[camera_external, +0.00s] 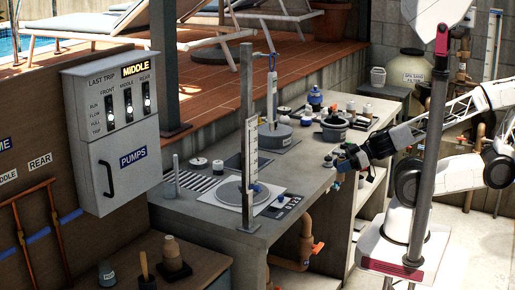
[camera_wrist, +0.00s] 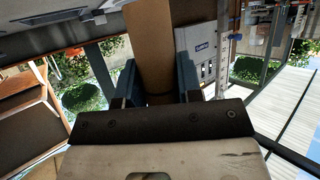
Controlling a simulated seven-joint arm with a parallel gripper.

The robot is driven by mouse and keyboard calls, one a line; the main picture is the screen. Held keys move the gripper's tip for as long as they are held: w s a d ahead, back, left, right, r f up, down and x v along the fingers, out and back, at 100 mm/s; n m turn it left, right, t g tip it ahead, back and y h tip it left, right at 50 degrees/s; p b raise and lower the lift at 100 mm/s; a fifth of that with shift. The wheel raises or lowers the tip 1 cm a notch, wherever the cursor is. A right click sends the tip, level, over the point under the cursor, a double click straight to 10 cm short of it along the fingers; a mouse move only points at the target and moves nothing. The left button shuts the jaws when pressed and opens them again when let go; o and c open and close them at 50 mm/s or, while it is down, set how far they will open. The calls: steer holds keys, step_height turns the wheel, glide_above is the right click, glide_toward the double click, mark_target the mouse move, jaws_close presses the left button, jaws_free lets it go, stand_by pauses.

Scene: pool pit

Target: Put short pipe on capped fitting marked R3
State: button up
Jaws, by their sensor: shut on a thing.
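My gripper (camera_external: 345,160) is at the right front edge of the grey worktop in the external view. In the wrist view, the blue fingers of my gripper (camera_wrist: 157,85) are shut on a brown cylinder, which looks like the short pipe (camera_wrist: 148,40). The pipe runs up out of the top of that view. In the external view it is too small or hidden to make out at my gripper. Small capped fittings (camera_external: 335,108) stand at the back of the worktop. No R3 mark can be read, so I cannot tell which one is R3.
A grey pumps box (camera_external: 115,130) is at left. Brown pipework (camera_external: 306,245) runs below the front edge.

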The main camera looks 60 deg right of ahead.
mark_target(341, 157)
steer(key=shift+w+a+r+n+y, duration=0.15)
steer(key=shift+w+a+r, duration=0.1)
steer(key=shift+w+r, duration=0.3)
steer(key=shift+w+a+r+n+y, duration=0.15)
steer(key=shift+w+a+r, duration=0.1)
steer(key=shift+w+r, duration=0.25)
steer(key=w+a+r+n+g+y, duration=0.1)
steer(key=w+a+r+n+g, duration=0.15)
steer(key=w, duration=0.65)
steer(key=w+a+r+n+g+y, duration=0.1)
steer(key=w+r+g+y, duration=0.15)
steer(key=w, duration=0.65)
steer(key=w+d+f+n+g, duration=0.1)
steer(key=w+f+n, duration=0.1)
steer(key=w, duration=1)
steer(key=shift+w+d, duration=0.2)
steer(key=shift+w, duration=0.05)
steer(key=shift+n+y, duration=0.25)
steer(key=w+a, duration=0.1)
steer(key=w, duration=0.4)
steer(key=w+a+f, duration=0.1)
steer(key=w+a, duration=0.1)
steer(key=w, duration=0.3)
steer(key=w+a, duration=0.1)
steer(key=w, duration=0.4)
steer(key=shift+w+a+f, duration=0.2)
steer(key=shift+a+f, duration=0.05)
steer(key=shift+a, duration=0.05)
